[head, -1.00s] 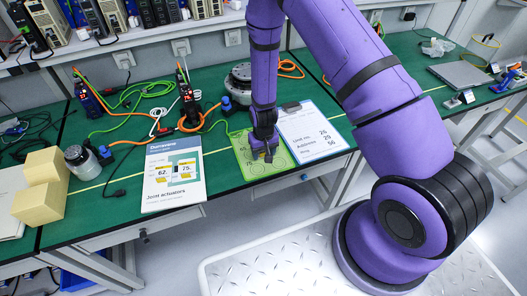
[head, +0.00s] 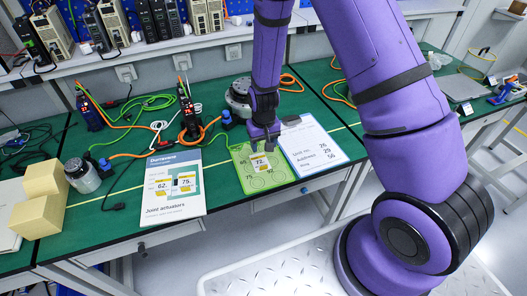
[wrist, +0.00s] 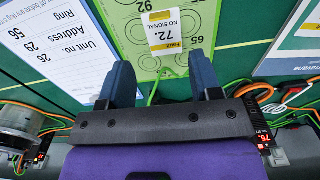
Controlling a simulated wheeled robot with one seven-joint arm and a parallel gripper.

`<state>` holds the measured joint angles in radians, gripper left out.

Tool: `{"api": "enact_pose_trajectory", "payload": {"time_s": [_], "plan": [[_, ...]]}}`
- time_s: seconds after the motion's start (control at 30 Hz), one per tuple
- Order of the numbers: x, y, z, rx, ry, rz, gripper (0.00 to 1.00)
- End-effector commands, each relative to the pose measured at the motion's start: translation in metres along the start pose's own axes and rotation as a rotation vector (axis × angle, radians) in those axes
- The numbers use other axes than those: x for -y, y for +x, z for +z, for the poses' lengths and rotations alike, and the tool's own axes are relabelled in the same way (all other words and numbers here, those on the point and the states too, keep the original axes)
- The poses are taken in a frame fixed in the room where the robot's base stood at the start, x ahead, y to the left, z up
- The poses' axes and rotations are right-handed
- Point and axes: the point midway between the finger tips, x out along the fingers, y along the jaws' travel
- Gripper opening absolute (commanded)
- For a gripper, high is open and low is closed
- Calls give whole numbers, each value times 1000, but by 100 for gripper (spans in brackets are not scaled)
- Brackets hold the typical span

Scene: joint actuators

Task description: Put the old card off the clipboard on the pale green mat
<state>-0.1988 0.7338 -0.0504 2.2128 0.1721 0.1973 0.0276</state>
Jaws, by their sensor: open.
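The pale green mat (head: 278,180) lies on the bench, printed with circles and numbers. A small white card (head: 260,161) marked 72 with a yellow label lies flat on it; in the wrist view the card (wrist: 165,30) reads "No signal". The clipboard (head: 308,148), blue-edged with a dark clip at its top, lies right of the mat and holds a white sheet of numbers. No loose card shows on it. My gripper (head: 264,143) is above the far part of the mat. In the wrist view my gripper (wrist: 162,78) has its fingers apart, with nothing between them; the card is beyond the tips.
A "Joint actuators" sheet (head: 172,190) lies left of the mat. Yellow blocks (head: 40,210) and a metal cylinder (head: 82,176) stand farther left. Cables and a round grey motor (head: 238,98) are behind, below a shelf of modules.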

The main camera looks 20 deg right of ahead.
Motion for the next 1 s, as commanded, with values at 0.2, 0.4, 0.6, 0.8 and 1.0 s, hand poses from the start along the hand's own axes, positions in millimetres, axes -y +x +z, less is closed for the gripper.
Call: {"api": "enact_pose_trajectory", "payload": {"time_s": [0.2, 0.4, 0.6, 0.8, 1.0], "plan": [[0, -11, 0, 0, 0, 0, 58], [-1, -27, -2, -12, 0, -7, 58], [-6, -96, -2, -64, -3, -32, 58], [-15, -174, 11, -123, -11, -54, 58], [-27, -244, 38, -183, -18, -67, 58]]}}
